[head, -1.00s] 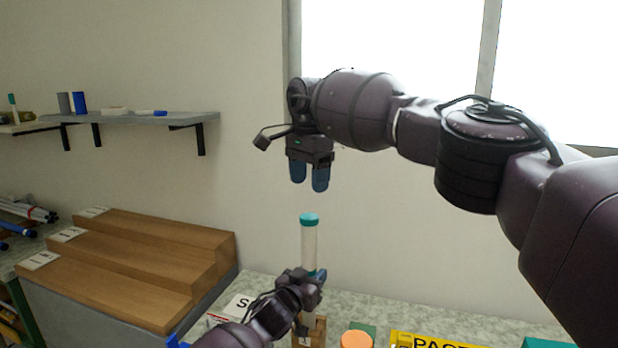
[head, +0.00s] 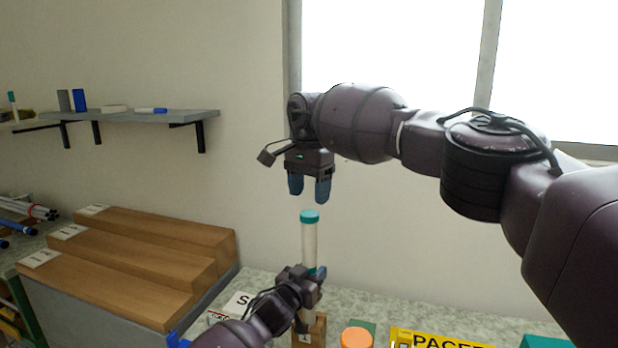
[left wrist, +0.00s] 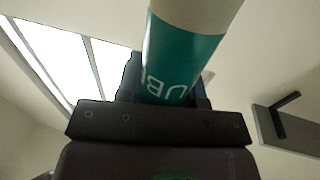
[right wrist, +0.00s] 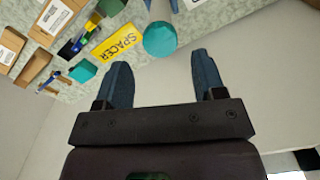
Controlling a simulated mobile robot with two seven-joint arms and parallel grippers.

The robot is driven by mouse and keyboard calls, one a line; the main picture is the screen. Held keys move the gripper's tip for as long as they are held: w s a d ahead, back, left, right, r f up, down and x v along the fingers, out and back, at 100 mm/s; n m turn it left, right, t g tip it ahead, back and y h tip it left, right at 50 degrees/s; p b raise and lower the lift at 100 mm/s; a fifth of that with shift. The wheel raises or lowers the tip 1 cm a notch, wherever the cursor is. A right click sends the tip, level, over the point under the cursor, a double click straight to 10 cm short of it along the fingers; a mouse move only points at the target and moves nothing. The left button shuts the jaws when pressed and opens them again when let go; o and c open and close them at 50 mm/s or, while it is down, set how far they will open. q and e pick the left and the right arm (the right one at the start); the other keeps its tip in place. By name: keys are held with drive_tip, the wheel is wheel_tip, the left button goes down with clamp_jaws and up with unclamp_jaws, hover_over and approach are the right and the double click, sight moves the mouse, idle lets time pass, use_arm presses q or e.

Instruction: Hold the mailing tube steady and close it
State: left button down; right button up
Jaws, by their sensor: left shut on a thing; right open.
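The mailing tube (head: 309,243) is pale with a teal cap on its top end (head: 309,216). It stands upright over a small wooden block (head: 316,330). My left gripper (head: 312,283) is shut around its lower part; the left wrist view shows a lettered teal band (left wrist: 180,62) on the tube between the fingers. My right gripper (head: 309,190) is open and empty, pointing down just above the cap, not touching it. In the right wrist view the round teal cap (right wrist: 160,39) lies beyond the two fingertips. Whether the cap is fully seated cannot be told.
A stepped wooden rack (head: 140,255) stands at the left. A wall shelf (head: 140,117) holds small items. A yellow SPACER sign (head: 435,338) and an orange round top (head: 356,338) are at the front right. The air around the cap is clear.

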sight(309, 213)
drive_tip(key=shift+f, duration=2.4)
